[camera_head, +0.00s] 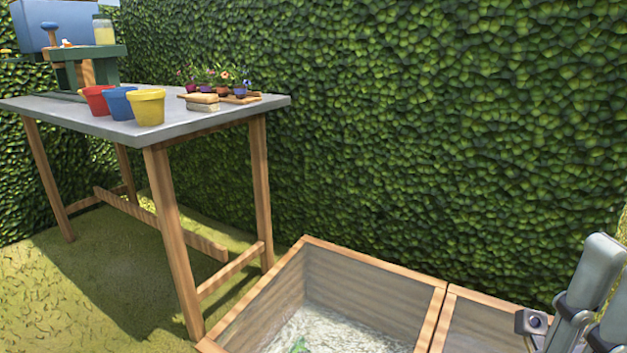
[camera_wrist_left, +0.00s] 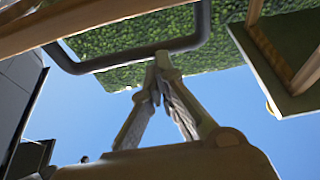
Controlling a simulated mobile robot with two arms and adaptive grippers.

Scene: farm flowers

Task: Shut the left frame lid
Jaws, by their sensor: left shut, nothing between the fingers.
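The left frame (camera_head: 214,335) is a wood-rimmed box at the bottom of the head view, with pale ground and a bit of green inside. I cannot tell there how its lid stands. In the left wrist view, a dark bar bent like a handle (camera_wrist_left: 75,67) runs below a wooden edge (camera_wrist_left: 100,25), which may belong to the lid. My left gripper (camera_wrist_left: 158,60) is shut and empty, its tips together at the bar. I cannot tell whether they touch it.
A second frame (camera_head: 475,325) adjoins on the right. A tall hedge (camera_head: 400,130) stands behind. A grey-topped table (camera_head: 215,122) at left holds a red pot (camera_head: 96,101), a blue pot (camera_head: 118,104), a yellow pot (camera_head: 146,108) and flowers (camera_head: 215,80). Grass lies below it.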

